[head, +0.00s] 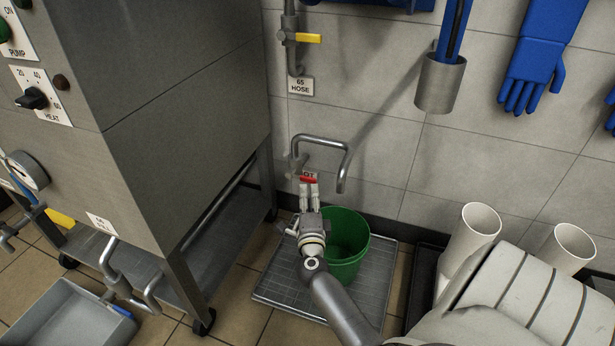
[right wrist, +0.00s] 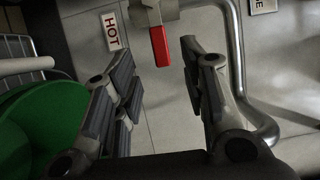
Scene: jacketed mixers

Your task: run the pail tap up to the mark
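The green pail (head: 347,246) stands on a floor grate under the end of the bent tap spout (head: 345,155). I see no stream from the spout, and I cannot make out a mark or water level in the pail. The tap's red lever (head: 308,180) sits by a partly hidden HOT label. My right gripper (head: 309,192) is at the lever, partly in front of the pail. In the right wrist view the gripper (right wrist: 155,75) is open, with the red lever (right wrist: 160,46) between and just beyond its fingers. My left gripper is not in view.
A steel jacketed machine (head: 185,95) stands at left, with a grey tray (head: 60,315) below. A hose valve with a yellow handle (head: 309,38) is on the wall above. The grate (head: 285,270) is bare left of the pail.

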